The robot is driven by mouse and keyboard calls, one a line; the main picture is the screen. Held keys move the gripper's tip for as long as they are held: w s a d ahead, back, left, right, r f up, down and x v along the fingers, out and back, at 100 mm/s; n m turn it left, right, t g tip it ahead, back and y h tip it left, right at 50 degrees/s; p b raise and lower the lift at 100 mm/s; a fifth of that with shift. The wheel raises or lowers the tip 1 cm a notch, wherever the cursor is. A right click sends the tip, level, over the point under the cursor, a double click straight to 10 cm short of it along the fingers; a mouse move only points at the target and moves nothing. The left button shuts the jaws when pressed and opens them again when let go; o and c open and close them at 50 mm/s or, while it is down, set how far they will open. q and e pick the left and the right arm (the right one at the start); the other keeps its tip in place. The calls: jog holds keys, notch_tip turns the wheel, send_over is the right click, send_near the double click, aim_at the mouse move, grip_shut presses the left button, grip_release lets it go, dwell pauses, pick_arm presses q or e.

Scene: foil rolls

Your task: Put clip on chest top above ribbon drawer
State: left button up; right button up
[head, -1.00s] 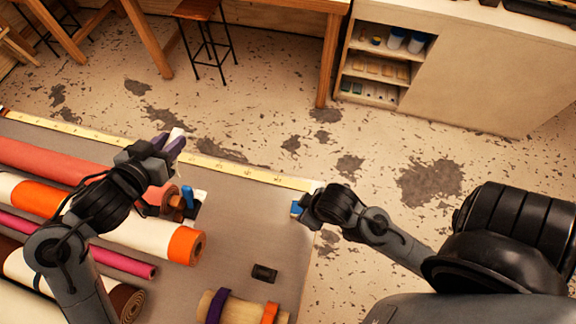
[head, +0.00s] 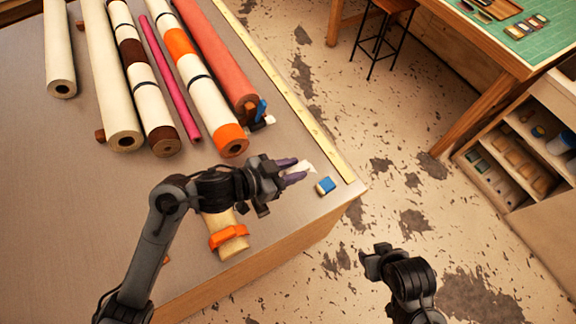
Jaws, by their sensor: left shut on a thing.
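My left gripper (head: 290,172) is shut on a small white thing (head: 306,168), held between its purple fingers above the table's near right corner. It may be the clip; the fingers hide part of it. My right gripper (head: 372,262) is in front of the table's edge, over the floor, with nothing seen in it. Its fingertips are too dark to tell open from shut. I cannot make out a chest top or a ribbon drawer in view.
The grey table (head: 60,200) bears several long rolls, a red roll (head: 215,55) among them. A wooden roll with an orange band (head: 228,236) lies under my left arm. Open shelves (head: 510,160) and a green-topped bench (head: 500,45) stand at right.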

pick_arm(q)
jog(key=shift+w+a+f+b, duration=0.25)
jog(key=shift+w+a+f, duration=0.25)
jog(key=shift+w+f, duration=1.2)
jog(key=shift+w+a+f+b, duration=0.2)
jog(key=shift+w+a+f, duration=0.35)
jog(key=shift+w+f, duration=1.2)
jog(key=shift+w+a+f+b, duration=0.25)
jog(key=shift+w+a+f, duration=0.25)
jog(key=shift+w+f, duration=1.2)
jog(key=shift+s+f, duration=0.2)
jog(key=shift+f, duration=0.15)
jog(key=o, duration=1)
jog(key=shift+o, duration=0.2)
jog(key=shift+r, duration=0.15)
jog(key=shift+a+r, duration=0.15)
jog(key=shift+v, duration=2.65)
